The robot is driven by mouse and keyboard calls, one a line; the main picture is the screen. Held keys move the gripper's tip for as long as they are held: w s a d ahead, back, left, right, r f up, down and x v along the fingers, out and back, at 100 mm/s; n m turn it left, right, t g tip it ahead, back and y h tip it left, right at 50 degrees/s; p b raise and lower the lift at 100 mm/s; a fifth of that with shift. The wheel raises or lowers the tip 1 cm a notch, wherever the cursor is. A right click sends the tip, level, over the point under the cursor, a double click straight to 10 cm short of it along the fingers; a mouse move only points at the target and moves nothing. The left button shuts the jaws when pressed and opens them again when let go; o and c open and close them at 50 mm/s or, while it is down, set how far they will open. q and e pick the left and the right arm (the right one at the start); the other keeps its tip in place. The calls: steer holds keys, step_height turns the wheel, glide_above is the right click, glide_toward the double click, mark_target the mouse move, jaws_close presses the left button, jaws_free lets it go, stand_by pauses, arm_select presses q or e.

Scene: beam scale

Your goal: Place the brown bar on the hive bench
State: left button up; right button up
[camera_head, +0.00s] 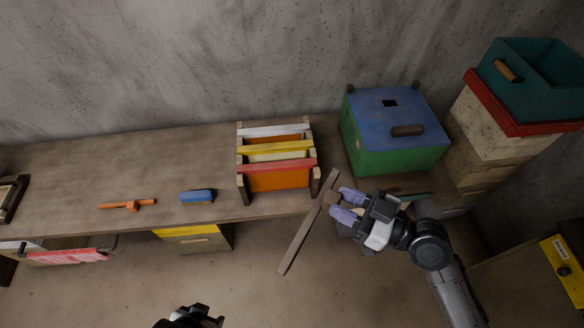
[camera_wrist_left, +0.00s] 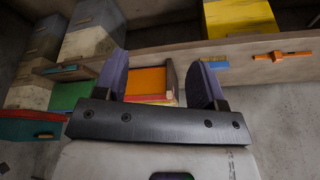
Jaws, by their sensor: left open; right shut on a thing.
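The brown bar (camera_head: 301,239) is a long, thin wooden strip. My right gripper (camera_head: 336,204) is shut on it near its upper end, and the bar slants down and left in front of the bench edge. The long wooden bench (camera_head: 90,180) runs along the wall; which part counts as the hive bench I cannot tell for sure. My left gripper (camera_head: 192,318) is only partly seen at the bottom edge of the head view. In the left wrist view its two fingers (camera_wrist_left: 158,82) stand apart with nothing between them.
On the bench are an orange tool (camera_head: 127,205), a blue brush-like block (camera_head: 197,195), a rack with coloured frames (camera_head: 277,178) and a blue-green hive box (camera_head: 393,128). Stacked boxes (camera_head: 490,125) stand at the right. The bench's left part has bare room.

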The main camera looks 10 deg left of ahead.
arm_select(q)
steer(key=w+r+m+t+y, duration=0.1)
steer(key=w+r+m+t, duration=0.55)
steer(key=w+r, duration=1.45)
steer(key=w+r+m+t+y, duration=0.1)
steer(key=w+r+t, duration=1)
steer(key=w+r, duration=1)
steer(key=w+d+f+m+t+h, duration=0.2)
steer(key=w+d+f+m+h, duration=0.15)
steer(key=m+h, duration=0.7)
steer(key=n+g+h, duration=0.8)
steer(key=n+g, duration=2.3)
steer(key=n, duration=0.2)
glide_toward(322, 197)
steer(key=shift+t, duration=0.35)
steer(key=s+d+r, duration=0.1)
steer(key=d, duration=0.2)
steer(key=s+d+r, duration=0.1)
steer(key=d, duration=0.2)
steer(key=s+d, duration=0.2)
steer(key=d, duration=0.1)
steer(key=shift+s+r, duration=0.1)
steer(key=shift+r, duration=0.3)
